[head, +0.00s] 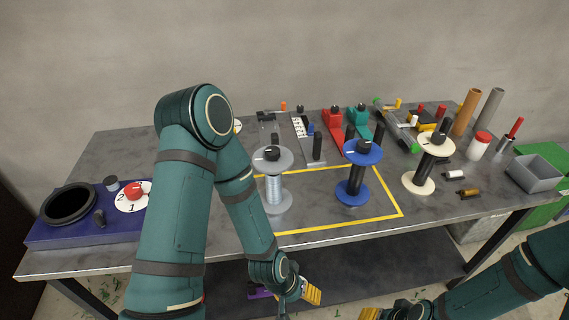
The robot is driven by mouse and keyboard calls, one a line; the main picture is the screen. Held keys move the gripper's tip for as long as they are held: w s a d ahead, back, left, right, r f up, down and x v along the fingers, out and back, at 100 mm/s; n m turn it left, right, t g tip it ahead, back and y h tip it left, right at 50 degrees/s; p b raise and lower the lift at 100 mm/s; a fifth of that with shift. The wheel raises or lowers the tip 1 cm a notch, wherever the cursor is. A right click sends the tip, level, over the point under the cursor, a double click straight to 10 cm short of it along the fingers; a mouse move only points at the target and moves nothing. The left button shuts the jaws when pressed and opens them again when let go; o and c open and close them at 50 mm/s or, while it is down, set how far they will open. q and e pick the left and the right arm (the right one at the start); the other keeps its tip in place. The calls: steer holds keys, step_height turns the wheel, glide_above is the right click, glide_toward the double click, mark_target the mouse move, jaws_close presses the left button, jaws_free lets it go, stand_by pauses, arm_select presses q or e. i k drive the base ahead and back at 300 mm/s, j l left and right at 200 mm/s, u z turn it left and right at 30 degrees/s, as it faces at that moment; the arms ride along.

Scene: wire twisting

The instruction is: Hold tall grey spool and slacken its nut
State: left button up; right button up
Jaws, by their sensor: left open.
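The tall grey spool (285,159) stands upright on the table inside the yellow outline, with pale wire or core between its flanges. Its black nut (271,153) sits on top and carries a light mark. My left forearm passes just left of the spool and hides part of the table there. My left gripper (306,294) is open and low, in front of the table's front edge, apart from the spool. My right gripper (372,313) shows only partly at the bottom edge, so its jaws cannot be judged.
A blue spool (357,185) stands at the right inside the yellow outline, and a cream spool (419,180) stands outside it. A purple-blue box with a numbered red dial (135,191) is at the left. Clamps, tubes and a grey bin (534,174) fill the back and right.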

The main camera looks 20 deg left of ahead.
mark_target(272, 152)
steer(key=k+j+u, duration=0.2)
steer(key=k, duration=0.2)
steer(key=k+j+u, duration=0.25)
steer(key=i, duration=0.35)
